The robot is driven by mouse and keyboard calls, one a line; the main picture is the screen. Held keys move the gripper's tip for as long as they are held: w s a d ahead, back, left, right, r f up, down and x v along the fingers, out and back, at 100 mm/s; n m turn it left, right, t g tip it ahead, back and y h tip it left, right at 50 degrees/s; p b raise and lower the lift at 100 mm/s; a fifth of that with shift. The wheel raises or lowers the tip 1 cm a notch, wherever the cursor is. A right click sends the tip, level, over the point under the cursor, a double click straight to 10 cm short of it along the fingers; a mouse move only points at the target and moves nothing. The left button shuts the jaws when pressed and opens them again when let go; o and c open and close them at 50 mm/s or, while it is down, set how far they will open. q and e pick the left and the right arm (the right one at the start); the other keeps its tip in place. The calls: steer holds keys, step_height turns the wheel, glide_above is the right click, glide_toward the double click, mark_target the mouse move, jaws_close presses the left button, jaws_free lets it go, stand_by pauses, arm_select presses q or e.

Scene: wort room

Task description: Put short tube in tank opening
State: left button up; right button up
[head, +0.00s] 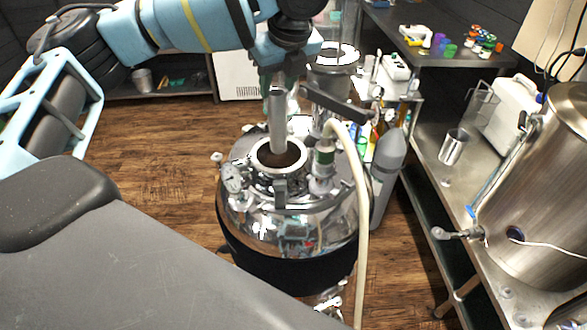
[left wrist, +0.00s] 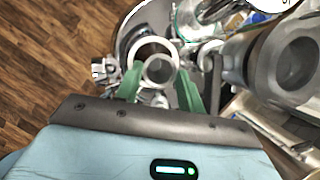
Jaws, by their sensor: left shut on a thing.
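The short tube (head: 278,122) is a grey metal cylinder, held upright. My left gripper (head: 281,84) is shut on its upper part; the green fingers (left wrist: 160,88) flank the tube (left wrist: 158,70) in the left wrist view. The tank (head: 290,240) is a shiny steel vessel with a round, dark opening (head: 259,163) in its lid. The tube's lower end shows against the dark inside of the opening; I cannot tell whether it is just above the rim or slightly inside. The opening's rim (left wrist: 139,50) shows around and behind the tube in the left wrist view. My right gripper is out of view.
A pressure gauge (head: 232,179) and a valve with a pale hose (head: 361,220) stand close beside the opening. A grey gas cylinder (head: 387,165) stands right of the tank. A steel bench with a cup (head: 453,148) and a large kettle (head: 545,190) is at right.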

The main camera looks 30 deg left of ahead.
mark_target(281, 129)
arm_select(q)
steer(key=shift+f, duration=0.5)
steer(key=shift+s+f, duration=0.2)
steer(key=shift+f, duration=5.1)
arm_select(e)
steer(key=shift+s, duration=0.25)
arm_select(q)
steer(key=shift+f, duration=0.1)
steer(key=o, duration=1.2)
steer(key=shift+o, duration=0.2)
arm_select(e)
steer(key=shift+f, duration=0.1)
